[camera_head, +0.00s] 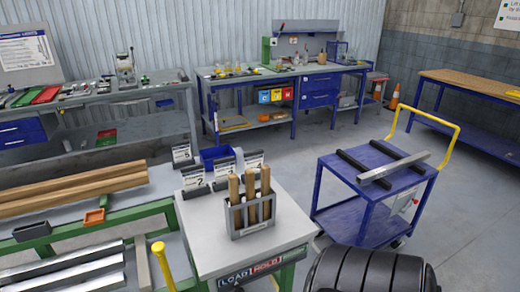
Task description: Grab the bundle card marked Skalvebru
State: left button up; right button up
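Several small white cards stand in dark holders at the back of the grey-topped table in the middle. One card (182,153) is at the far back left. A second card (193,177) stands in front of it, with a dark mark like a figure. A third card (224,166) and a fourth card (253,160) stand further right. Their print is too small to read, so I cannot tell which is marked Skalvebru. Neither of my grippers is in view.
Timber (70,190) and metal bars (65,270) lie at left. A blue cart (340,163) holding bars stands right. A black rounded shape fills the bottom right.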

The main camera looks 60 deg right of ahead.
aim_at(254, 160)
jog(key=z, duration=1.85)
